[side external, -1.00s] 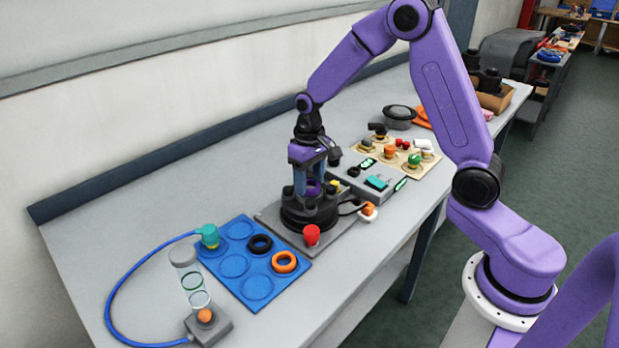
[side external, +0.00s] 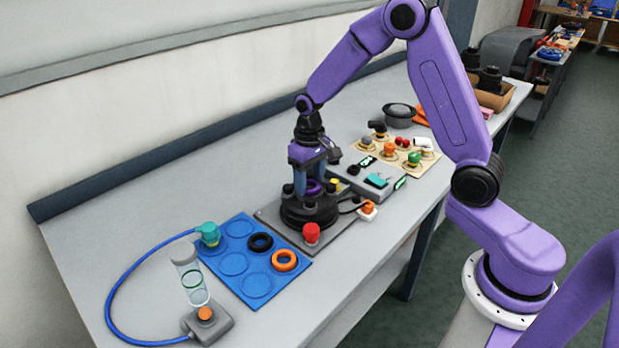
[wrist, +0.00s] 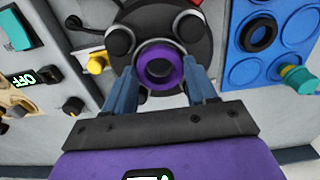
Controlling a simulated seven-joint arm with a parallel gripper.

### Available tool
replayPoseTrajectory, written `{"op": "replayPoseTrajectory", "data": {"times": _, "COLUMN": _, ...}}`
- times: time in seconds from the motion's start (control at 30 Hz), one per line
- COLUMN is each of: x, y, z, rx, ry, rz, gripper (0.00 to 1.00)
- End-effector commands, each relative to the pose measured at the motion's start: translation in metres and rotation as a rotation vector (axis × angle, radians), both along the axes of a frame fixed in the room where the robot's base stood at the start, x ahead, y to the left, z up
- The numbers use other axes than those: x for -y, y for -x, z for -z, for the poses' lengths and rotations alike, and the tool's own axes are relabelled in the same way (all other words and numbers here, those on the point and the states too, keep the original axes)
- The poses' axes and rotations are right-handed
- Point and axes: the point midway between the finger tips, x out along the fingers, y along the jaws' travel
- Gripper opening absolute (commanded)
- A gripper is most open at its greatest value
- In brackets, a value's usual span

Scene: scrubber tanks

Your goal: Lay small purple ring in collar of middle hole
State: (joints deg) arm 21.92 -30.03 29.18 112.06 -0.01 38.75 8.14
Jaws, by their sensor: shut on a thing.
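The small purple ring (wrist: 160,65) is between the fingertips of my gripper (wrist: 163,88) in the wrist view, and the fingers are shut on it. In the side view the ring (side external: 312,187) shows low between the fingers of my gripper (side external: 314,188), over the round black tank top (side external: 296,214). In the wrist view the black tank top (wrist: 148,22) lies beneath the ring, with dark round knobs around it. The ring covers the middle hole and its collar, so I cannot tell whether the ring touches the collar.
A blue mat (side external: 256,296) with a black ring (side external: 260,243) and an orange ring (side external: 284,260) lies left of the tank. A red knob (side external: 311,233) stands at the tank's front. A control box (side external: 385,186) sits behind right.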

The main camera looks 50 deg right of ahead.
Motion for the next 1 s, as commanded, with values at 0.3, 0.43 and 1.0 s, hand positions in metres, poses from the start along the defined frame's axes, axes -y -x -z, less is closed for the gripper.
{"op": "replayPoseTrajectory", "data": {"times": 0.3, "x": 0.0, "y": 0.0, "z": -0.0001, "rx": 0.0, "ry": 0.0, "rz": 0.0, "gripper": 0.79}}
{"op": "replayPoseTrajectory", "data": {"times": 0.43, "x": 0.0, "y": 0.0, "z": -0.0001, "rx": 0.0, "ry": 0.0, "rz": 0.0, "gripper": 0.86}}
{"op": "replayPoseTrajectory", "data": {"times": 1.0, "x": 0.0, "y": 0.0, "z": -0.0001, "rx": 0.0, "ry": 0.0, "rz": 0.0, "gripper": 1.0}}
